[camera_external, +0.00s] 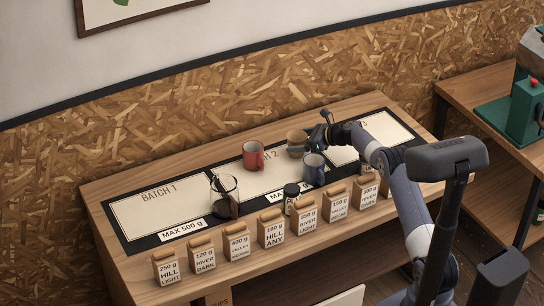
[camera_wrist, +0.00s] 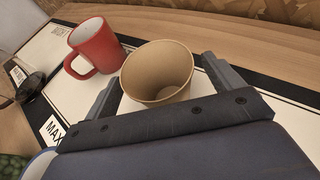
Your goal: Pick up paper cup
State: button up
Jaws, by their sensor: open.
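The paper cup (camera_external: 296,139) is tan and plain. It stands upright on the middle white panel, marked 2, behind the blue mug. In the wrist view the paper cup (camera_wrist: 157,72) shows its open, empty inside. My gripper (camera_external: 318,134) is beside the cup, at its right in the external view. In the wrist view my gripper (camera_wrist: 158,78) is open, with one finger on each side of the cup. I cannot tell whether either finger touches it. The cup's lower part is partly hidden by my gripper in the wrist view.
A red mug (camera_external: 253,155) stands left of the cup; it also shows in the wrist view (camera_wrist: 95,46). A blue mug (camera_external: 313,170) is in front. A glass carafe (camera_external: 225,196) and a small dark jar (camera_external: 291,198) stand nearby. Several labelled bags (camera_external: 271,229) line the front edge.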

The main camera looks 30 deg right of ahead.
jog(key=shift+w+a+f, duration=0.2)
jog(key=shift+w+a, duration=0.15)
jog(key=c, duration=1.1)
